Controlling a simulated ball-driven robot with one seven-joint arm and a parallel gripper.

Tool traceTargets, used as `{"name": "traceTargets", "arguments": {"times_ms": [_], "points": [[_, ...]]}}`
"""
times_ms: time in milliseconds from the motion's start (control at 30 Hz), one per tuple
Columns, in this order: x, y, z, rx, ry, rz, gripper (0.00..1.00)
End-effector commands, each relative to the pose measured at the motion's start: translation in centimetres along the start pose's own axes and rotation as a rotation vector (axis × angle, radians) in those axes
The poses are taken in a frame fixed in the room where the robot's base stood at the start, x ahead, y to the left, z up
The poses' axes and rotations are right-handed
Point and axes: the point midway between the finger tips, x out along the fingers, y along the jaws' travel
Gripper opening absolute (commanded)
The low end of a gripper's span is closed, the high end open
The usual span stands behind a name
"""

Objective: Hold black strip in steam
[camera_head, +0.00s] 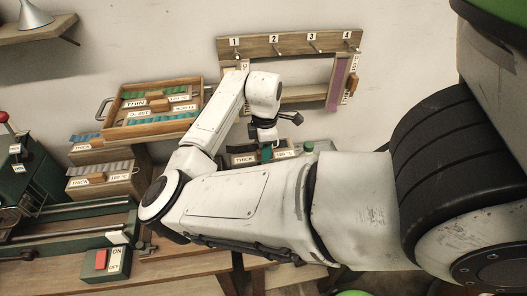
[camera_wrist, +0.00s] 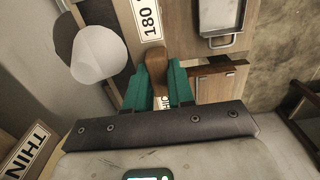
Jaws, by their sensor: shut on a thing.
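My gripper (camera_wrist: 160,84) is shut on a brown wooden handle (camera_wrist: 156,66) in the wrist view. The handle sits between a label reading 180 (camera_wrist: 148,20) and another label partly hidden by my teal fingers. I cannot make out a black strip or any steam in either view.
A wall rack (camera_head: 290,45) has pegs numbered 1 to 4, with a purple strip (camera_head: 338,84) hanging at its right.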

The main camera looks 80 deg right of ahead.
Motion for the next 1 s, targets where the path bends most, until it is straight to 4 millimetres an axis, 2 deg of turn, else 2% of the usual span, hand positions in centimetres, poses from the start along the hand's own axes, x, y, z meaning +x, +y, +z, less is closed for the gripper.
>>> {"name": "traceTargets", "arguments": {"times_ms": [1000], "points": [[-1.2,-7.1,0.0,0.000,-0.002,0.000,0.00]]}}
